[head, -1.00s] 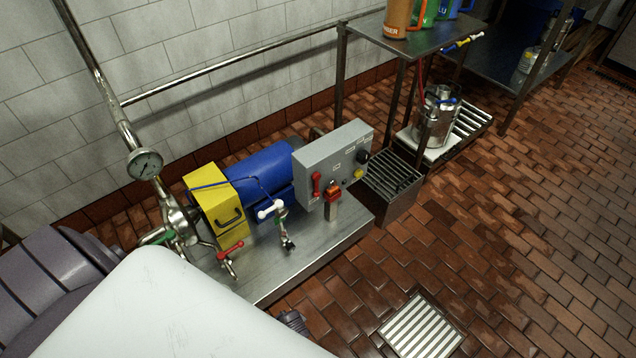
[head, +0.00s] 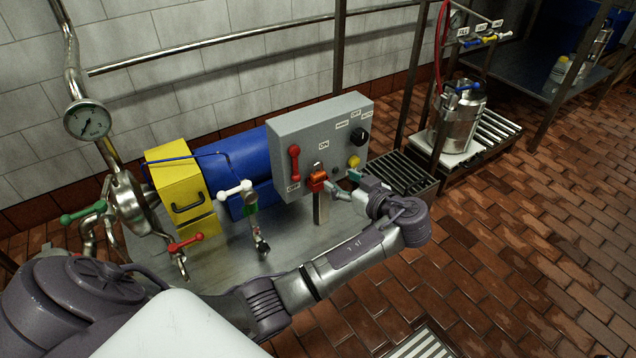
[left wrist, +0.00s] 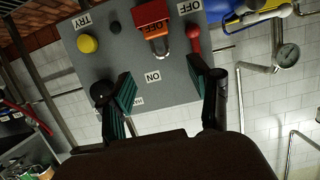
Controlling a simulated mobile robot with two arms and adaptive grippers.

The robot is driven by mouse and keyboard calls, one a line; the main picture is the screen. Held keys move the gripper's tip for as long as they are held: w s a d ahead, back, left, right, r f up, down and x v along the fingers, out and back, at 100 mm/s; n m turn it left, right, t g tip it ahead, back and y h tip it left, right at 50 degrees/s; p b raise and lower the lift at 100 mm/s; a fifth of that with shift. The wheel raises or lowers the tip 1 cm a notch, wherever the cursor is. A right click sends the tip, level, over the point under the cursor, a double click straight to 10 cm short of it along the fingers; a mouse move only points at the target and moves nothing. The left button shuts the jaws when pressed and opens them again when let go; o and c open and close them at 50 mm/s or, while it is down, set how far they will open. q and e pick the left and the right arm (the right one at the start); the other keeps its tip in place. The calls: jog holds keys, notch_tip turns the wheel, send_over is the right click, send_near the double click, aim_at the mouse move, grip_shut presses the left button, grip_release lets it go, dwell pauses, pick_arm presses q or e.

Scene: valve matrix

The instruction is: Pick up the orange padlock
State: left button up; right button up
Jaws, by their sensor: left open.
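The orange padlock (head: 318,177) is at the front of the grey control box, with its metal shackle upward in the head view. In the left wrist view the orange padlock (left wrist: 153,33) appears upside down, beside a red block (left wrist: 150,12) with lettering. My left gripper (head: 345,184) is just right of and in front of the padlock in the head view. In the left wrist view the left gripper (left wrist: 162,80) has its two fingers spread apart, with nothing between them; the padlock is beyond the fingertips. My right gripper is not in view.
The grey control box (head: 285,145) carries a red lever (head: 294,162), a black knob (head: 363,136) and a yellow button (head: 353,161) near the padlock. A metal post (head: 321,208) stands below the padlock. Valves with white and red handles stand to the left.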

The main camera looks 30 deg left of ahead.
aim_at(319, 169)
pick_arm(q)
jog(key=b+x, duration=0.1)
jog(key=x, duration=0.3)
jog(key=b+x, duration=0.2)
jog(key=x, duration=0.3)
jog(key=shift+f, duration=0.25)
jog(key=shift+w+a+f, duration=0.1)
jog(key=shift+w+a, duration=0.1)
jog(key=shift+a, duration=0.3)
grip_shut()
